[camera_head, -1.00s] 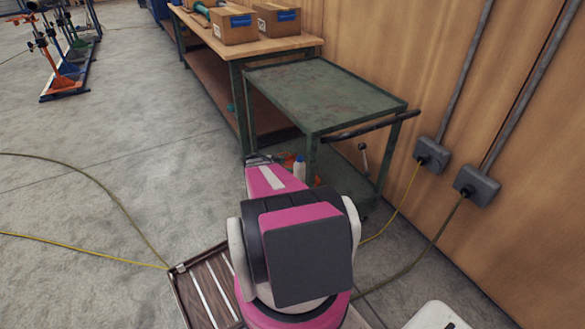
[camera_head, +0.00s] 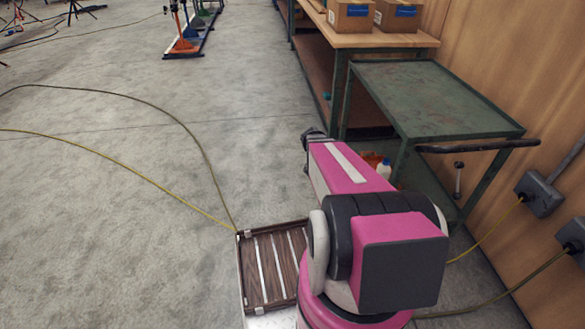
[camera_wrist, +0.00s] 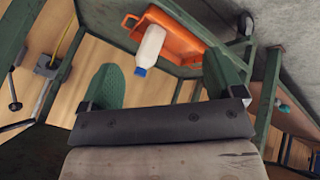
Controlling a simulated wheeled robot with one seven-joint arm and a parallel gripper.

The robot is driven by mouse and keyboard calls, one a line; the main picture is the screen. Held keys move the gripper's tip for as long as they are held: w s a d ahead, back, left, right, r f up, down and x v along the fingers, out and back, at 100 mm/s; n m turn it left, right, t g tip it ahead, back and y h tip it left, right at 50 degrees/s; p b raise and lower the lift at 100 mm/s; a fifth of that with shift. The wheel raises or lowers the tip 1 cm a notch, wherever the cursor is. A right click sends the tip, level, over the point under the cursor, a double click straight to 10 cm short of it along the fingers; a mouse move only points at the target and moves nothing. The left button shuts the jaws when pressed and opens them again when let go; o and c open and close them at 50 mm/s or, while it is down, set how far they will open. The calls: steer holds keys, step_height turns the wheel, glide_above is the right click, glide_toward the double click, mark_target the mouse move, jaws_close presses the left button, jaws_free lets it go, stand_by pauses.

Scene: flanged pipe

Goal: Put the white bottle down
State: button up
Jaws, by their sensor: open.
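The white bottle (camera_wrist: 152,46) with a blue cap lies in or over an orange bin (camera_wrist: 178,38) in the wrist view. In the head view a small part of the bottle (camera_head: 384,169) shows beside my arm, at the lower shelf of the green cart (camera_head: 430,100). My gripper (camera_wrist: 165,78) is open and empty, its two green fingers spread wide and apart from the bottle. In the head view my gripper (camera_head: 309,142) is left of the cart's legs, mostly hidden by my pink arm.
A wooden workbench (camera_head: 375,38) with cardboard boxes (camera_head: 351,14) stands behind the cart. Cables (camera_head: 190,130) cross the open floor to the left. A wood wall (camera_head: 500,60) is at right.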

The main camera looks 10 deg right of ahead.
steer(key=s+a+r+n+y, duration=0.2)
steer(key=a+n, duration=0.1)
steer(key=a, duration=0.3)
steer(key=s+a+r+n+y, duration=0.2)
steer(key=a+r+n, duration=0.1)
steer(key=a, duration=0.3)
steer(key=s+a+r+n+t+y, duration=0.1)
steer(key=s+a+r+n+y, duration=0.1)
steer(key=a, duration=0.5)
steer(key=shift+s+r+n, duration=0.35)
steer(key=shift+r+n, duration=0.25)
steer(key=shift+n, duration=0.6)
